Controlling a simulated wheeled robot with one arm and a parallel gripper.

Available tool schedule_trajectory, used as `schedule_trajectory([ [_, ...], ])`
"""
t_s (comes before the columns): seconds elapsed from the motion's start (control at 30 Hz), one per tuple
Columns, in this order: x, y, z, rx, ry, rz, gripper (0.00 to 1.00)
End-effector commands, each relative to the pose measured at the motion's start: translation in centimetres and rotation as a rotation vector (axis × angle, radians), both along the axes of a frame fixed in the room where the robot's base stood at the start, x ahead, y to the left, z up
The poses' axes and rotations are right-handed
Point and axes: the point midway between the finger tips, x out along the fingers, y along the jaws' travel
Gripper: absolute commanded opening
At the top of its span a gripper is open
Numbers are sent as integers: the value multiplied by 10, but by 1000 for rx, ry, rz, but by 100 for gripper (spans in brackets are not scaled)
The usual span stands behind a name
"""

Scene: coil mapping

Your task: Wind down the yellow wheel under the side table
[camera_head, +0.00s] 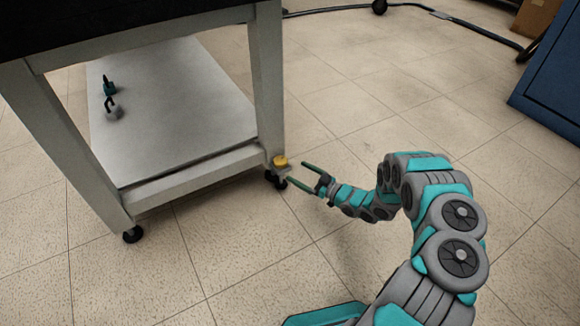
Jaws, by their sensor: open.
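The yellow wheel (281,161) sits low at the foot of the side table's front right leg, just above a dark caster. The side table (263,75) is light grey with a dark top and a low shelf. My gripper (298,174) is open, with its two thin fingers pointing left toward the yellow wheel. In the picture the fingertips lie close to the wheel's right side, one above and one below its lower part. I cannot tell whether they touch it.
The low shelf (175,120) holds a small dark green and grey item (110,95). A blue cabinet (555,75) stands at the right. A black cable (470,25) runs along the floor at the back. The tiled floor in front of the table is clear.

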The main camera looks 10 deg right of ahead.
Motion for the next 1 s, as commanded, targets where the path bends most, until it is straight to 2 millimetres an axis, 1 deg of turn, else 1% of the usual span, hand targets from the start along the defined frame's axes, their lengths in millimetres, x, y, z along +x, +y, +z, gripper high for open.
schedule_trajectory([
  [0.2,23,22,-1,1,-1,3,98],
  [0.4,45,39,-1,-2,-2,0,98],
  [0.6,54,47,-1,-4,0,-2,98],
  [0.87,55,47,-1,-5,1,-3,98],
  [1.0,55,47,-1,-5,1,-3,82],
])
